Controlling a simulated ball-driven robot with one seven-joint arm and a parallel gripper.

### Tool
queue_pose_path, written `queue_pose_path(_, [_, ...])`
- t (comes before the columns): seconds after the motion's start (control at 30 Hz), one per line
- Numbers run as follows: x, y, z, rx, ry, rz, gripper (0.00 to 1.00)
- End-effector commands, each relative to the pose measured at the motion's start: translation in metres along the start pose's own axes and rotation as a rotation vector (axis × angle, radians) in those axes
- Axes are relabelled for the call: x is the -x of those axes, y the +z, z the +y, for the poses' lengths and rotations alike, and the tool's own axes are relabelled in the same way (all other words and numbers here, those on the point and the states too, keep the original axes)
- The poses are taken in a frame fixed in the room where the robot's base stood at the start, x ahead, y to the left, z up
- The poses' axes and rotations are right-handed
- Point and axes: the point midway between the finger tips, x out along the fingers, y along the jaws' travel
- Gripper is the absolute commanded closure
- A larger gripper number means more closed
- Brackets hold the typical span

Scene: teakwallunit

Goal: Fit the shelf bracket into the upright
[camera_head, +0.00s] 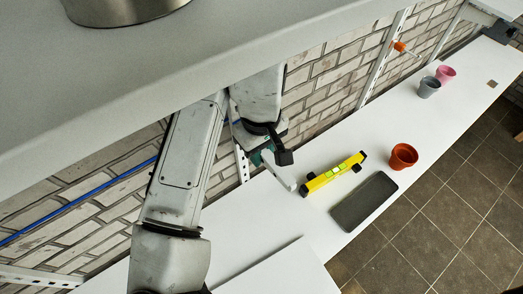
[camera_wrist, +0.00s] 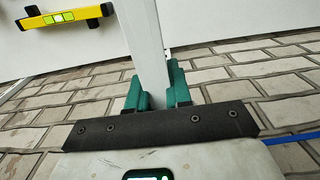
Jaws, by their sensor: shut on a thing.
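My gripper (camera_head: 262,157) has green fingers and is shut on a white shelf bracket (camera_head: 281,172). In the wrist view the green fingers (camera_wrist: 157,92) pinch the bracket (camera_wrist: 147,38), which runs away from them to the top edge. A white slotted upright (camera_head: 242,164) on the brick wall shows just left of my gripper, partly hidden by my arm. Another slotted upright (camera_head: 384,57) stands farther along the wall, with an orange-handled tool at it. The bracket's end toward the wall is hidden, and I cannot tell whether it touches the upright.
A yellow level (camera_head: 333,172) lies right of the bracket on the white shelf (camera_head: 322,217), and also shows in the wrist view (camera_wrist: 62,18). A dark tray (camera_head: 364,201), terracotta pot (camera_head: 403,156), grey pot (camera_head: 429,87) and pink pot (camera_head: 445,74) stand beyond. A grey upper shelf (camera_head: 200,60) overhangs my arm.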

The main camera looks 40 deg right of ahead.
Motion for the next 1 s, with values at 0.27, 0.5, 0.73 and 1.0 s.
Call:
queue_pose_path(0.27, [0.0001,-0.0008,-0.0001,0.000,0.000,0.002,1.00])
queue_pose_path(0.5, [0.0001,-0.0020,-0.0001,0.000,0.000,0.002,0.73])
queue_pose_path(0.73, [0.0001,-0.0017,-0.0001,0.000,0.000,0.002,0.51])
queue_pose_path(1.0, [0.0010,-0.0016,0.0000,0.000,0.000,0.001,0.51])
